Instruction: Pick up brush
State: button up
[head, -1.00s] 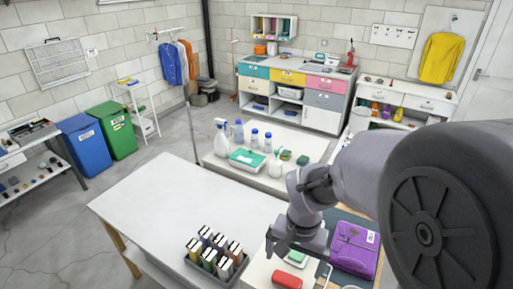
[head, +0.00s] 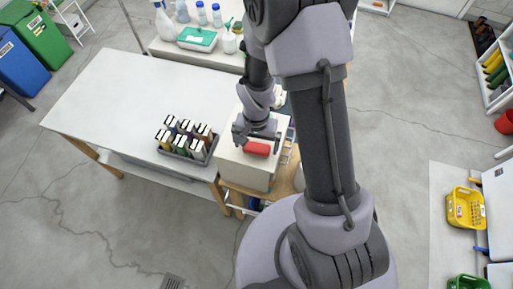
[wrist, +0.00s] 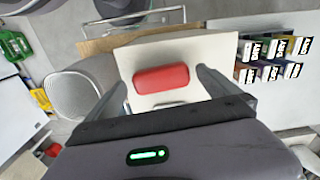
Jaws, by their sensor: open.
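A red, rounded, oblong item (head: 257,149) lies on top of a cream-coloured box or cabinet (head: 235,170). I cannot tell for sure whether it is the brush; no bristles show. In the wrist view the red item (wrist: 161,78) lies lengthwise across the gap between the fingers. My gripper (head: 257,138) is just above or behind it in the head view, and I cannot tell the exact height. In the wrist view my gripper (wrist: 161,82) is open, one finger to each side, with nothing held.
Bottles and a teal-lidded box (head: 197,39) stand on the table behind. A yellow basket (head: 466,208) is at the far right.

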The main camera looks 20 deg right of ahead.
jog(key=shift+w+f, duration=0.1)
jog(key=shift+f, duration=0.85)
jog(key=c, duration=1.3)
jog(key=shift+o, duration=0.2)
jog(key=shift+r, duration=0.1)
jog(key=shift+r, duration=0.1)
jog(key=shift+r, duration=0.35)
jog(key=r, duration=0.1)
jog(key=d+r, duration=0.1)
jog(key=shift+r, duration=0.35)
jog(key=d+r+b, duration=0.1)
jog(key=d, duration=1.4)
jog(key=shift+s+r, duration=0.2)
jog(key=shift+s, duration=0.25)
